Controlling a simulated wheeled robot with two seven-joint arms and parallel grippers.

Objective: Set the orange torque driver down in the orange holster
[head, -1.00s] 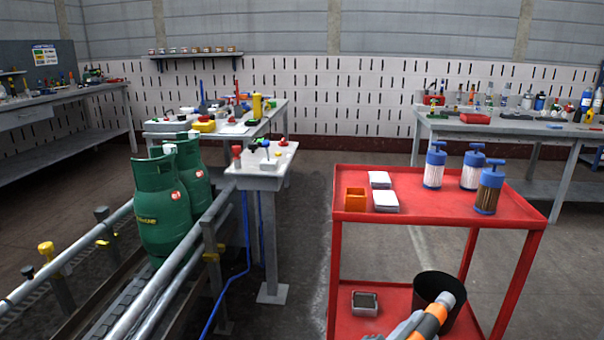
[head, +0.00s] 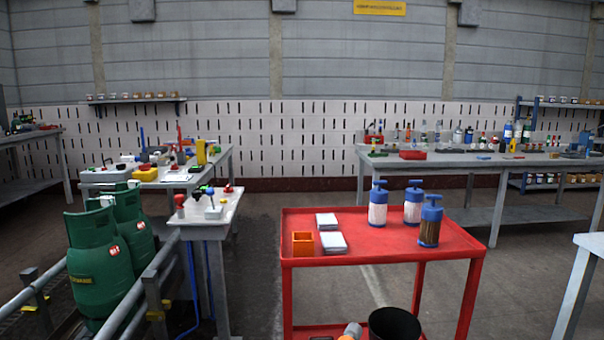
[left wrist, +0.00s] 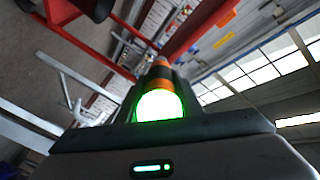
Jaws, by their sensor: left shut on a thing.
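The orange holster (head: 303,244) is an open-topped box at the left front of the red cart's top, and it looks empty. The orange torque driver (left wrist: 161,70), with dark bands and a glowing green end, is held in my left gripper (left wrist: 158,116) in the left wrist view. Its grey and orange tip (head: 350,332) just shows at the bottom edge of the head view, below and in front of the cart top, apart from the holster. The left gripper itself is out of the head view. My right gripper is not in view.
The red cart (head: 385,246) also carries white card stacks (head: 333,243) beside the holster and blue-capped canisters (head: 378,205) toward the right. A black bin (head: 394,325) stands below. Green gas cylinders (head: 98,262) stand on the conveyor at left. The cart top's front middle is clear.

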